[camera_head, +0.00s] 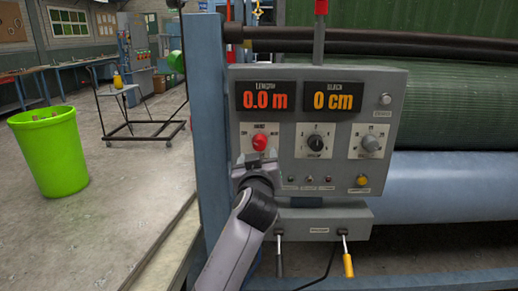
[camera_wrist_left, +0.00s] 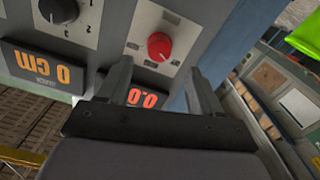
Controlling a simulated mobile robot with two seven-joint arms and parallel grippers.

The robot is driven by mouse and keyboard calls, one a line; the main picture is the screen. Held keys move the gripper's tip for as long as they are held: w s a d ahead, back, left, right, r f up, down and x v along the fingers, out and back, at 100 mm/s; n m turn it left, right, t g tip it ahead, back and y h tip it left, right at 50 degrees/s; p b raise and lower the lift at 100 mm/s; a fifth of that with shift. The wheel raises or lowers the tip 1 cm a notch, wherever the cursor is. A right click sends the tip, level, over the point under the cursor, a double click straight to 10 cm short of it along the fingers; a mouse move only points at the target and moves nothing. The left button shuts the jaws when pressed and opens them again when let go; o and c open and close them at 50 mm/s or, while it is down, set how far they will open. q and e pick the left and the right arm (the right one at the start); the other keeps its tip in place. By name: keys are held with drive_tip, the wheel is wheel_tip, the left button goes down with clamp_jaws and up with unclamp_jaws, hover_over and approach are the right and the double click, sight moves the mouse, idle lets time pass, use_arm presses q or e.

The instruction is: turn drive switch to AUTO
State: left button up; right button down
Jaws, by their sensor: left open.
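A grey control panel (camera_head: 285,85) stands upright on a blue post. It carries a red rotary knob (camera_head: 259,142) at left, a black dial (camera_head: 315,143) in the middle and a grey knob (camera_head: 370,143) at right. The labels around them are too small to read surely, so I cannot tell which is marked AUTO. My left gripper (camera_head: 256,160) is in front of the panel, just below the red knob. In the left wrist view its fingers (camera_wrist_left: 160,68) are spread and empty, with the red knob (camera_wrist_left: 160,46) ahead between them, apparently untouched. My right gripper is not in view.
Displays above the knobs read 0.0 m (camera_head: 266,97) and 0 cm (camera_head: 334,97). Small buttons and a yellow button (camera_head: 362,181) sit below, then a lower box with levers (camera_head: 347,263). A green bin (camera_head: 50,150) and wheeled stand (camera_head: 140,115) are at left.

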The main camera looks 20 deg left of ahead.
sight(259, 145)
use_arm(q)
drive_tip(key=shift+x, duration=3.65)
drive_tip(key=shift+r, duration=0.1)
drive_tip(key=c, duration=1.1)
